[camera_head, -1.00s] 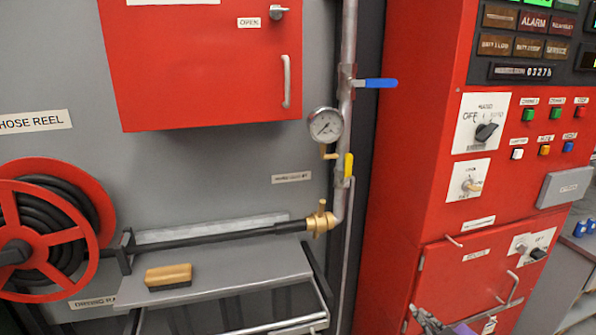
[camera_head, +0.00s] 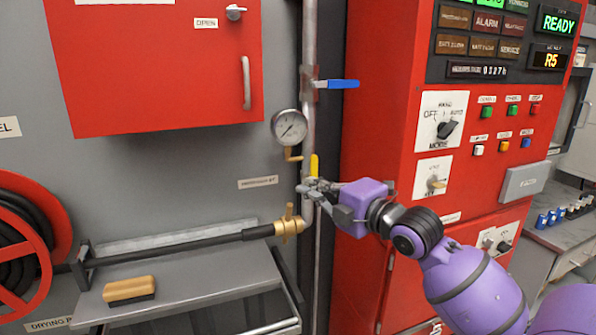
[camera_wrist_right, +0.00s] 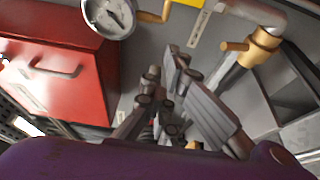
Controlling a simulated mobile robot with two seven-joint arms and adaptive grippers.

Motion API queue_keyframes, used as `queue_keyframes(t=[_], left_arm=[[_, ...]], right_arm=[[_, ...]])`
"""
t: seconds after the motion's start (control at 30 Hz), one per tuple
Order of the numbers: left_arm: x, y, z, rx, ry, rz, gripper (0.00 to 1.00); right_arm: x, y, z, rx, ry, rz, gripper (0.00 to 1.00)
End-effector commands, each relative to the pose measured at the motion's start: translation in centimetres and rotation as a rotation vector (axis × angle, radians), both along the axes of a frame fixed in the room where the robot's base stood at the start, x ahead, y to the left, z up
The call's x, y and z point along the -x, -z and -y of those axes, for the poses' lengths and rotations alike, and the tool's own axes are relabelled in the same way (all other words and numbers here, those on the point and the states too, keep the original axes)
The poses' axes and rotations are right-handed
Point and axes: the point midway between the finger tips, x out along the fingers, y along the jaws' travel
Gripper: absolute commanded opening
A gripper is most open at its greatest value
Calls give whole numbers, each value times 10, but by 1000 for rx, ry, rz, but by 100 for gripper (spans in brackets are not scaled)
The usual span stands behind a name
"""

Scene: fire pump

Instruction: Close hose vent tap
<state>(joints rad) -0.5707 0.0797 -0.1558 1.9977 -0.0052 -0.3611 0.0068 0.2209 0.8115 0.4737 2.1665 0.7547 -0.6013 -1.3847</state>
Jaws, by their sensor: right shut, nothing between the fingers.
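A yellow lever (camera_head: 314,166) stands upright on the vertical pipe, just below the gauge; part of it also shows at the top of the right wrist view (camera_wrist_right: 188,2). A brass tap (camera_head: 289,224) with an upright handle joins the black hose to the pipe; it also shows in the right wrist view (camera_wrist_right: 252,48). I cannot tell from the labels which is the hose vent tap. My right gripper (camera_head: 309,190) is shut and empty, its fingertips at the pipe just below the yellow lever; contact is unclear. My left gripper is out of view.
A pressure gauge (camera_head: 289,127) with a brass cock below sits beside the pipe. A blue lever (camera_head: 337,84) sticks out higher up. A shelf (camera_head: 200,287) holds a wooden brush (camera_head: 129,290). A red control cabinet (camera_head: 385,120) stands close on the right.

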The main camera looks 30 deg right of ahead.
Motion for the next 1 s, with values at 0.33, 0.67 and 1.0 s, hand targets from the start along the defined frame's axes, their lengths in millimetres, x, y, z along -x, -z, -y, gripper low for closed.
queue_keyframes(t=[0.33,0.67,1.0], left_arm=[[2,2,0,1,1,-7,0],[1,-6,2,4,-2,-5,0],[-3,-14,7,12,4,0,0]], right_arm=[[-8,-1,0,-5,1,1,0],[-70,-4,-7,-10,1,5,0],[-93,-1,18,-3,3,0,0]])
